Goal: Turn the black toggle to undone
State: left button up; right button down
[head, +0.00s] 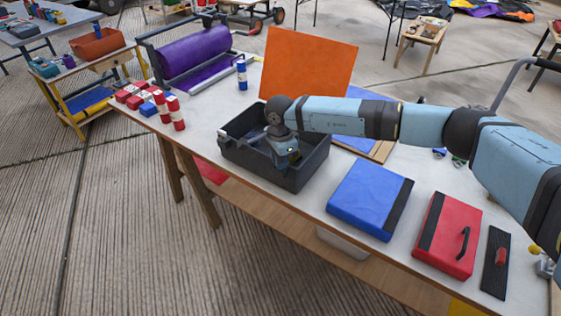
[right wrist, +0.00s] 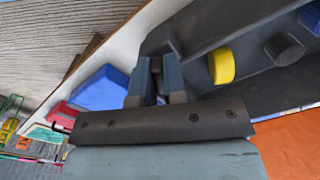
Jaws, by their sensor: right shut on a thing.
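My right gripper (head: 287,156) reaches down into the dark grey open bin (head: 308,178) on the table. In the right wrist view its two fingers (right wrist: 158,78) are close together on a small dark thing, mostly hidden between them. I cannot tell whether that is the black toggle. A yellow round piece (right wrist: 222,65), a dark grey round piece (right wrist: 284,49) and a blue piece (right wrist: 311,18) show beside the fingers in the bin. A black strip (head: 495,276) with a red piece on it lies at the table's right end. My left gripper is out of view.
A blue case (head: 365,198) and a red case (head: 440,240) with a black handle lie right of the bin. An orange panel (head: 308,65) stands behind it.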

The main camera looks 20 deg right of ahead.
jog(key=m+b, duration=0.1)
jog(key=m, duration=0.4)
jog(key=shift+m, duration=0.3)
jog(key=m, duration=0.6)
jog(key=shift+r+m, duration=0.1)
jog(key=shift+m, duration=0.4)
jog(key=c, duration=1.2)
grip_release()
